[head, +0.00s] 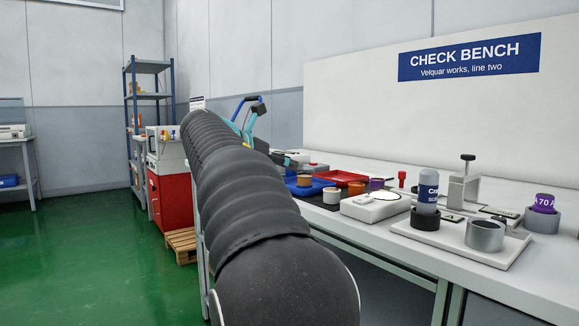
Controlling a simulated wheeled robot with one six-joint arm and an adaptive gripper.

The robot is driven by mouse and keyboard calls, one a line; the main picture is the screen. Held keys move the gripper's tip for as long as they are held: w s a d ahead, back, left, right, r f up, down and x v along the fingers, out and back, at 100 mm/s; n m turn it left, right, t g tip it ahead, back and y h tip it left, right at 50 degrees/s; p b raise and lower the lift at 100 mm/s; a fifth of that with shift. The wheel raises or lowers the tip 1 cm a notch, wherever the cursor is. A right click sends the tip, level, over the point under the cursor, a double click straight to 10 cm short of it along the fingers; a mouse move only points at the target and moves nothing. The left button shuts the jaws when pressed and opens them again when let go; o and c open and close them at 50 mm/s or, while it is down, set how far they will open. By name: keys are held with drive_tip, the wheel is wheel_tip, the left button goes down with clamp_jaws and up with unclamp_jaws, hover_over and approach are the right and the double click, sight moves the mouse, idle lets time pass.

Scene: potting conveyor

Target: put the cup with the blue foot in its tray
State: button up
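The blue tray (316,186) and the red tray (342,176) lie side by side on the bench, partly behind my arm. A tan-topped cup (304,181) shows at the blue tray. A white cup with a tan top (332,196), an orange cup (356,188) and a purple cup (376,184) stand nearby. I cannot make out a blue foot on any of them. Teal parts of my gripper (268,140) show beyond my black-sleeved arm, above the bench's far left part. Its fingertips are largely hidden, so I cannot tell its opening or whether it holds anything.
Further right, a plate (455,236) carries a bottle (428,189) in a black ring and a grey metal cup (484,235). A clamp stand (464,188) rises behind. A red cabinet (172,208) stands left.

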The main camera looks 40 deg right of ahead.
drive_tip(key=shift+s+a+r, duration=0.1)
drive_tip(key=shift+a+r, duration=0.1)
drive_tip(key=shift+a, duration=0.3)
drive_tip(key=s+a+f+m+t+y, duration=0.1)
drive_tip(key=s+a+f+m+y, duration=0.3)
drive_tip(key=a+f, duration=0.7)
drive_tip(key=s+a+f+m+t+y, duration=0.1)
drive_tip(key=s+a+f+m+y, duration=0.4)
drive_tip(key=s+a+f+m, duration=0.4)
drive_tip(key=s+a+f+m+t+y, duration=0.2)
drive_tip(key=s+a+f+m+y, duration=0.2)
drive_tip(key=s+a+f, duration=0.5)
drive_tip(key=a+f+m, duration=0.2)
drive_tip(key=a+f, duration=0.2)
drive_tip(key=shift+a, duration=0.35)
